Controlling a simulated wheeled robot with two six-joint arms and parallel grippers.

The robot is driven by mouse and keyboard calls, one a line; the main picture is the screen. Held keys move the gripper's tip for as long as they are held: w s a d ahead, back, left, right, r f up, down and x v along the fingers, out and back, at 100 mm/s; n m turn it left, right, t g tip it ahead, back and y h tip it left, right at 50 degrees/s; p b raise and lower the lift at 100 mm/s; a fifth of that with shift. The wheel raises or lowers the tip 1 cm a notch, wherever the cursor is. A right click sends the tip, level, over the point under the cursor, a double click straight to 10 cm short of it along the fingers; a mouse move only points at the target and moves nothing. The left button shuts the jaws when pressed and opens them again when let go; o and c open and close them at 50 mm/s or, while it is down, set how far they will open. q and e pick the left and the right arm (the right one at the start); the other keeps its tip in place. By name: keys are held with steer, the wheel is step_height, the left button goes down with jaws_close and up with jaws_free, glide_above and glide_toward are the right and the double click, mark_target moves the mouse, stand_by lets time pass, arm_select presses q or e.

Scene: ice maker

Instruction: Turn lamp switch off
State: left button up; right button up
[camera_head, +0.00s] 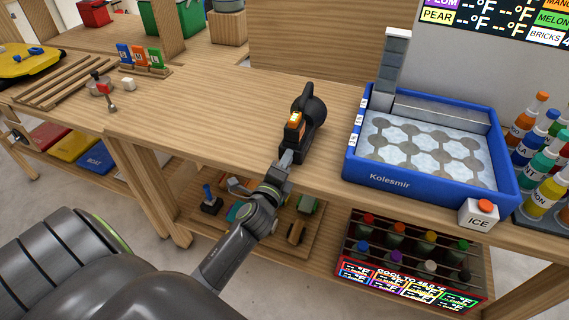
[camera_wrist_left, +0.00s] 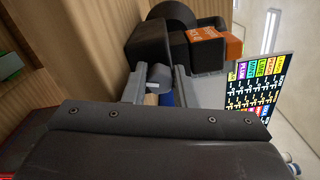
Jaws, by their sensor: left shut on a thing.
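A black lamp (camera_head: 313,106) with an orange label (camera_head: 295,121) stands on the wooden table, left of the blue ice maker. In the left wrist view, the black lamp (camera_wrist_left: 152,45) and its orange part (camera_wrist_left: 212,44) are just beyond my fingers. My left gripper (camera_head: 285,160) reaches up to the lamp's near side. In the left wrist view, my left gripper's fingers (camera_wrist_left: 160,80) are closed around a small grey piece at the lamp's front, probably its switch. My right gripper is not in view.
The blue ice maker (camera_head: 400,180) stands right of the lamp, with an ICE button box (camera_head: 479,213) at its corner. Colored bottles (camera_head: 545,150) stand at the far right. A lower shelf holds a bottle crate (camera_head: 410,255). The table (camera_head: 215,110) left of the lamp is clear.

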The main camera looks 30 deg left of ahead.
arm_select(q)
steer(key=shift+f+n, duration=0.15)
steer(key=shift+n, duration=0.45)
steer(key=o, duration=1)
steer(key=shift+s, duration=0.1)
